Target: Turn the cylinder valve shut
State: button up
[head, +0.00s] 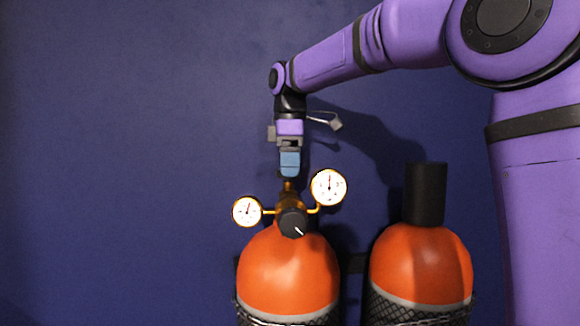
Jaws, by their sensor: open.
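The cylinder valve is a brass body (289,190) with a black knob (293,223) that carries a white mark, on top of the left orange cylinder (287,271). The knob faces me, and its mark points to the lower right. My gripper (289,175) points down just above the top of the brass body. It is seen edge-on, with its blue fingers lined up, and nothing shows held in it. I cannot tell if the fingertips touch the brass. The back of the valve is hidden.
Two white dial gauges flank the valve, one lower left (247,212) and one upper right (329,187), both close to my gripper. A second orange cylinder (420,268) with a black cap (425,194) stands at right. A blue wall (120,130) is behind; the left side is clear.

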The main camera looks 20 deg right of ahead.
jog(key=shift+f, duration=0.25)
jog(key=c, duration=0.9)
